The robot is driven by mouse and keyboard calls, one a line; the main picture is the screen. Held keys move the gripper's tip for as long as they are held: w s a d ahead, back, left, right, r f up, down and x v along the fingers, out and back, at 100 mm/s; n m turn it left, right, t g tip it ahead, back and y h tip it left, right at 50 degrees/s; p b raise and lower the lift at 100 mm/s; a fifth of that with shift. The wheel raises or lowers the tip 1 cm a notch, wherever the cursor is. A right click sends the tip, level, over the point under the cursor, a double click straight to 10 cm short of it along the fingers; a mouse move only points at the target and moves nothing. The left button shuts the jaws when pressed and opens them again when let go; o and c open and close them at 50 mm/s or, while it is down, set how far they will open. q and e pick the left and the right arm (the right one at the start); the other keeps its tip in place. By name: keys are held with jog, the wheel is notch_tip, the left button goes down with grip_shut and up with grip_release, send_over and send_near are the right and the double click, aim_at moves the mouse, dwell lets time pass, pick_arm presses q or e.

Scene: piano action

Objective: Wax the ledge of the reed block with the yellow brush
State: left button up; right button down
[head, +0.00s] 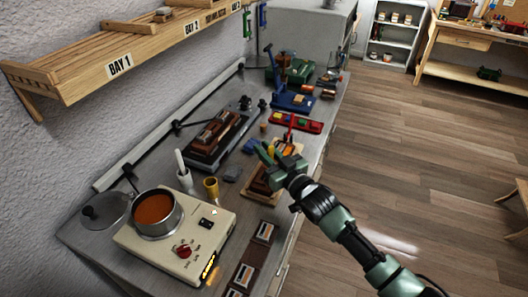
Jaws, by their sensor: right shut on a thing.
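My right gripper (268,153), with green fingers, reaches in from the lower right. An orange-yellow piece (287,149) shows beside the fingers and looks like part of the yellow brush. The fingers hide most of what they hold, and I cannot tell whether it touches the block. The ledge is too small and covered to make out. My left gripper is not in view.
A pot of orange-brown liquid (156,210) stands on a cream hot plate (180,238). A brown block lies on a dark tray (212,146). A shelf (150,50) overhangs the bench's left side.

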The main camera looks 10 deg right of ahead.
jog(key=shift+w+d+f+b, duration=0.25)
jog(key=shift+w+d, duration=0.25)
jog(key=shift+w, duration=0.25)
jog(key=shift+r, duration=0.15)
notch_tip(320, 180, up, 7)
jog(key=p, duration=0.6)
